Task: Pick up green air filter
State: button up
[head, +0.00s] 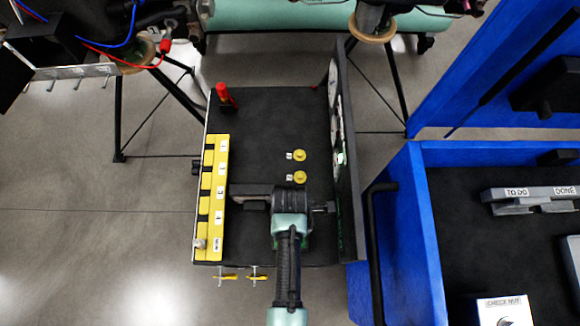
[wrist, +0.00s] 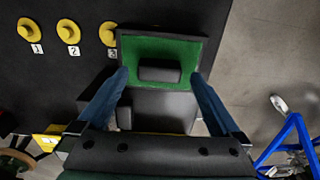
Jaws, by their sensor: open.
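The green air filter (wrist: 185,50) shows in the wrist view as a green panel in a dark frame, with a raised black block at its middle. My gripper (wrist: 160,76) is open, with its two blue fingers spread toward the left and right sides of the green panel. Nothing is held between them. I cannot tell whether the fingertips touch the frame. In the head view my arm and hand cover that part of the black stand, and I cannot make out the filter there.
The black stand top (head: 265,115) carries yellow knobs (head: 299,155), a yellow strip (head: 215,190) and a red-handled item (head: 224,94). An upright dark panel (head: 345,170) edges its right side. A blue drawer (head: 415,230) is further right. Grey floor is open at left.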

jog(key=shift+f, duration=0.95)
grip_shut()
